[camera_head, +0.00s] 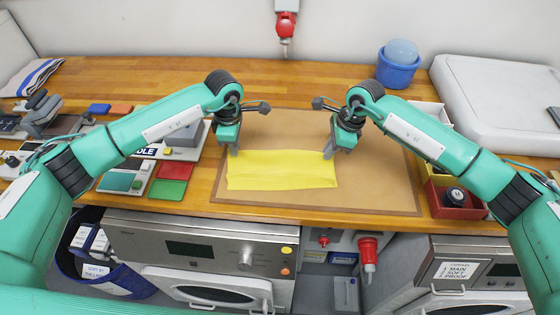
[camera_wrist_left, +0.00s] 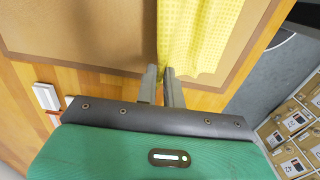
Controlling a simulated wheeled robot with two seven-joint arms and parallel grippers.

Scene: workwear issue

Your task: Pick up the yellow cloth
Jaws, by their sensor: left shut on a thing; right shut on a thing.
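The yellow cloth (camera_head: 280,174) lies as a wide rectangle over the brown mat (camera_head: 385,185) on the wooden counter. My left gripper (camera_head: 234,152) is at the cloth's upper left corner, shut on it. In the left wrist view the fingertips (camera_wrist_left: 167,72) pinch the cloth (camera_wrist_left: 200,30), which is gathered into folds there. My right gripper (camera_head: 328,155) is at the cloth's upper right corner, shut on it. I cannot tell whether the cloth's lower edge touches the mat.
Left of the mat are green and red pads (camera_head: 168,189). A red bin (camera_head: 455,203) stands at the right, and a blue bucket (camera_head: 397,72) at the back. Washing machines (camera_head: 200,250) are below the counter's front edge. The mat behind the cloth is clear.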

